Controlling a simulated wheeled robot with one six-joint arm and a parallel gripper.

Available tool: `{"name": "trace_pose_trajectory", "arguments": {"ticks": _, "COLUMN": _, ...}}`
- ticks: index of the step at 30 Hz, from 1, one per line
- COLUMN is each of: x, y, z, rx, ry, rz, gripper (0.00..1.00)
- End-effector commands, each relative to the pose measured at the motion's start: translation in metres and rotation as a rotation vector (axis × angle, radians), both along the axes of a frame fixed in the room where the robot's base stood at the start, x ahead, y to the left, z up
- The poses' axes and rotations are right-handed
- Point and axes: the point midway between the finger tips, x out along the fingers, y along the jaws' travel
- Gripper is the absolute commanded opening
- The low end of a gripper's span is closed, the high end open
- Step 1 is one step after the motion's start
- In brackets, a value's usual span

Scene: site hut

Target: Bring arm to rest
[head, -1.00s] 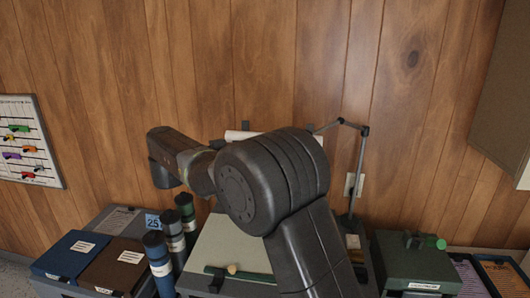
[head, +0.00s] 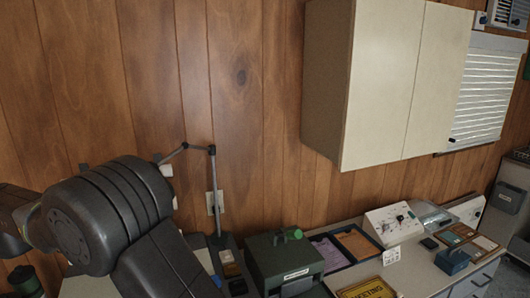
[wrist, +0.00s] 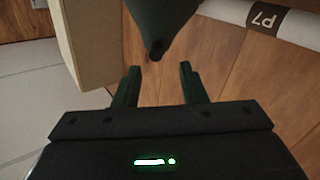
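My gripper (wrist: 158,76) shows in the wrist view. Its two dark fingers stand apart with nothing between them, so it is open and empty. A dark tapered thing (wrist: 160,22) hangs into the top of the wrist view beyond the fingertips; I cannot tell what it is. In the head view my bent arm fills the lower left, and my gripper is outside the picture.
A jointed lamp arm (head: 213,185) stands behind my arm. A green box (head: 284,262) and a control panel (head: 393,222) stand on the worktop, below a wall cabinet (head: 375,85).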

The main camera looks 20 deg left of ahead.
Motion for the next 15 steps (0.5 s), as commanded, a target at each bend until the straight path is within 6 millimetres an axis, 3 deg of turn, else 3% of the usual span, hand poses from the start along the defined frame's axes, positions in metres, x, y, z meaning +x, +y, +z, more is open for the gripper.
{"name": "trace_pose_trajectory", "arguments": {"ticks": 6, "x": 0.042, "y": -0.008, "z": 0.002, "rx": -0.002, "ry": 0.001, "rz": -0.003, "gripper": 0.38}}
{"name": "trace_pose_trajectory", "arguments": {"ticks": 15, "x": 0.068, "y": -0.013, "z": 0.000, "rx": -0.002, "ry": 0.001, "rz": 0.000, "gripper": 0.38}}
